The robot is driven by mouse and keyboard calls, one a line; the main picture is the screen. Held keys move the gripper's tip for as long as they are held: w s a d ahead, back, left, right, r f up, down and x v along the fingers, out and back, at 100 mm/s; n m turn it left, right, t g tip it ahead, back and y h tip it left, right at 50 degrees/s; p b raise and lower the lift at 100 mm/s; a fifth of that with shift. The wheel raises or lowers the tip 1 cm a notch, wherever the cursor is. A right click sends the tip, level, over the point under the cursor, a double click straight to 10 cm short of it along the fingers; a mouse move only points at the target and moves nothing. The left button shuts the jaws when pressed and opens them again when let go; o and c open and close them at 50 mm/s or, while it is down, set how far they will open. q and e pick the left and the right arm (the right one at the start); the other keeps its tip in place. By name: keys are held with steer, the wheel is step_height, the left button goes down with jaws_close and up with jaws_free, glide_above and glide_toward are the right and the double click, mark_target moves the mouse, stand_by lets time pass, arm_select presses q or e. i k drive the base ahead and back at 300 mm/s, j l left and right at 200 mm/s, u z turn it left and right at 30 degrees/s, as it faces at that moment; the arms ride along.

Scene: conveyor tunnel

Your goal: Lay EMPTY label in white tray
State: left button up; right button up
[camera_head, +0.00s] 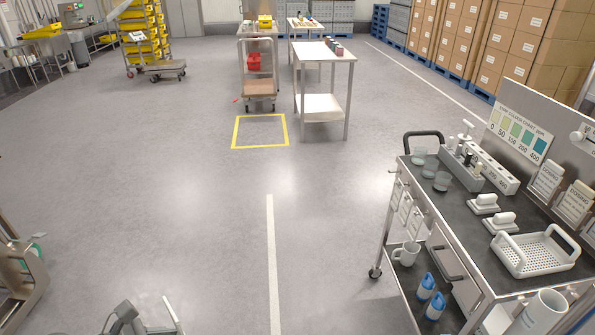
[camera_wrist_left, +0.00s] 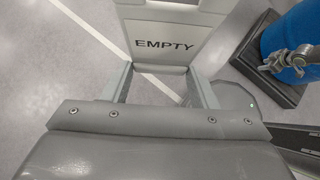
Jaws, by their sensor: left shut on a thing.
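The EMPTY label (camera_wrist_left: 165,45) is a pale grey plate with dark lettering. It sits between the two fingers of my left gripper (camera_wrist_left: 160,85) in the left wrist view, and the gripper is shut on it. In the head view only a grey part, which looks like my left arm, shows at the bottom edge. The white tray (camera_head: 531,254) is perforated, has two raised handles and stands on the dark top of the cart at the right. It looks empty. My left gripper is well to the left of it. My right gripper is not in view.
A blue drum (camera_wrist_left: 290,45) shows in the wrist view. Open floor lies left of the cart.

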mark_target(530, 255)
steer(key=i+z, duration=0.25)
steer(key=i, duration=0.2)
steer(key=i+j+z, duration=0.1)
steer(key=i+z, duration=0.2)
steer(key=i, duration=0.15)
steer(key=i+j+z, duration=0.25)
steer(key=i, duration=0.15)
steer(key=i+z, duration=0.15)
steer(key=z, duration=0.25)
steer(key=i+z, duration=0.15)
steer(key=z, duration=0.25)
steer(key=i+j+z, duration=0.1)
steer(key=z, duration=0.3)
steer(key=i+j+z, duration=0.1)
steer(key=z, duration=0.3)
steer(key=i+j+z, duration=0.15)
steer(key=z, duration=0.3)
steer(key=i+j+z, duration=0.2)
steer(key=z, duration=0.25)
steer(key=i+j+z, duration=0.25)
steer(key=z, duration=0.15)
